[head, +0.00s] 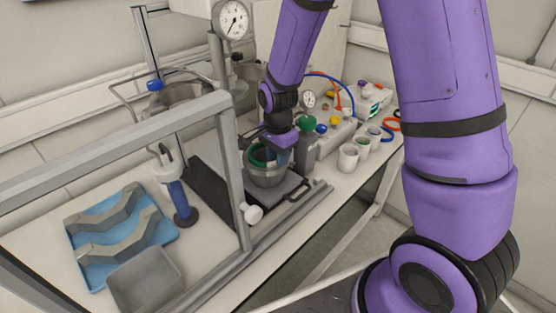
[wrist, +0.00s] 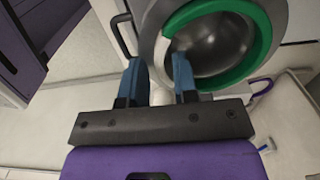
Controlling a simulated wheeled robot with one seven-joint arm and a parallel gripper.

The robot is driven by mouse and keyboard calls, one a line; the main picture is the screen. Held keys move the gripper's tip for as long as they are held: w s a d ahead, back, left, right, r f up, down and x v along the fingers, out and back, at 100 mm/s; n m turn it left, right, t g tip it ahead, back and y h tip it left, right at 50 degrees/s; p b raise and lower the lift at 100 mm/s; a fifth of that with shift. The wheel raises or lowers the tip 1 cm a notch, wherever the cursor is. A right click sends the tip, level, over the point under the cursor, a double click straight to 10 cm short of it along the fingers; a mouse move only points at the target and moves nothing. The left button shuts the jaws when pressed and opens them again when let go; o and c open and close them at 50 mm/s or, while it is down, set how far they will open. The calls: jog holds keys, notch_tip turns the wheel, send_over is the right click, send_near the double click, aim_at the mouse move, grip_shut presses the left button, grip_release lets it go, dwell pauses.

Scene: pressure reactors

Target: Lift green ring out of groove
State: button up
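The green ring (wrist: 244,70) lies along the rim of a round metal vessel (wrist: 151,34) in the wrist view. Part of the rim at the left of the opening looks pale rather than green. In the head view the ring (head: 257,154) shows partly on top of the vessel (head: 267,177), with my gripper covering some of it. My gripper (wrist: 159,68) is open, its two blue fingers apart with nothing clearly between them. The fingertips overlap the near rim in the picture; whether they touch the ring cannot be told.
The vessel sits on a dark plate with a handle (head: 299,191). A grey frame (head: 233,170) stands left of it. A blue tray (head: 165,232) with metal clamp pieces lies at left. White cups (head: 348,158) stand at right, near loose coloured rings (head: 390,125).

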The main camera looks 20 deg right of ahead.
jog(key=shift+f, duration=0.1)
grip_shut()
jog(key=shift+r, duration=3.55)
